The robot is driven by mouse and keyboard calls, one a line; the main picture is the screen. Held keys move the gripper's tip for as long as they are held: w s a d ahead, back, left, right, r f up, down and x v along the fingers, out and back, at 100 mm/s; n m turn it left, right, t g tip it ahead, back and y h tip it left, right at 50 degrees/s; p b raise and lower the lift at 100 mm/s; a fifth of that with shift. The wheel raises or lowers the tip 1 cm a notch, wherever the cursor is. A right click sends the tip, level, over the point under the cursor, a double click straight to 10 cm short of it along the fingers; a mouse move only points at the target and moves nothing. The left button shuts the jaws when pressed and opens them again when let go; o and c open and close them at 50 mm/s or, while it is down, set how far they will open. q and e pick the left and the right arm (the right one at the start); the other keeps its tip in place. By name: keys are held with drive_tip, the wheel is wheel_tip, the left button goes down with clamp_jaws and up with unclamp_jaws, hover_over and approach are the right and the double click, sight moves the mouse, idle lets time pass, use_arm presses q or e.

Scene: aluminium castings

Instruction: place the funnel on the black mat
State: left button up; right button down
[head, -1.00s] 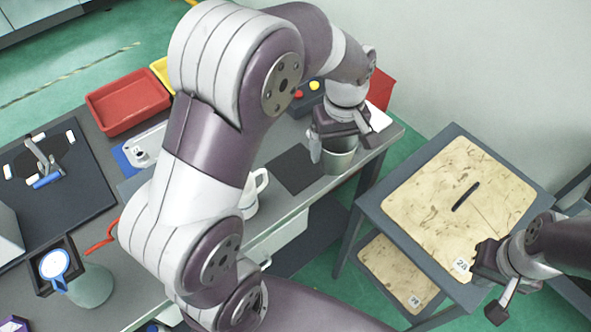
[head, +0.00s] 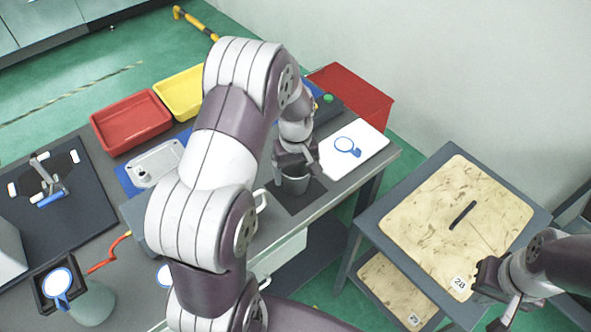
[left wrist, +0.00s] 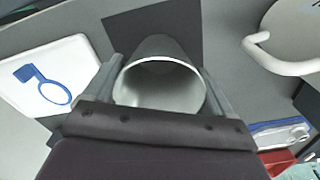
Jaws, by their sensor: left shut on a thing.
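The grey funnel (head: 295,186) is held by my left gripper (head: 296,163) over the black mat (head: 312,197). In the left wrist view the funnel (left wrist: 160,82) shows its round open rim between the two fingers. My left gripper is shut on it. The black mat (left wrist: 183,22) shows behind the funnel there. I cannot tell whether the funnel's lower end touches the mat. My right gripper (head: 488,290) is by the front of the side table, away from the funnel; its jaw state is unclear.
A white board with a blue-rimmed ring (head: 347,146) lies right of the mat. A white handled vessel (left wrist: 292,42) stands close to the mat, partly hidden by my arm in the head view. Red (head: 131,122) and yellow (head: 182,92) trays lie at the back.

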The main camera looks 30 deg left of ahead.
use_arm(q)
drive_tip(key=shift+s+f, duration=0.1)
drive_tip(key=o, duration=0.9)
drive_tip(key=shift+o, duration=0.2)
wheel_tip(320, 180, up, 12)
drive_tip(key=s+d+f+m, duration=0.1)
drive_tip(key=s+d+m, duration=0.3)
drive_tip(key=s, duration=0.2)
drive_tip(key=s+d+f+m+t, duration=0.1)
drive_tip(key=s+d+f+m, duration=0.1)
drive_tip(key=s+d+m, duration=0.2)
drive_tip(key=s+m, duration=0.1)
drive_tip(key=s, duration=0.2)
drive_tip(key=shift+s+d+f, duration=0.15)
drive_tip(key=shift+s+f, duration=0.05)
drive_tip(key=shift+f, duration=0.1)
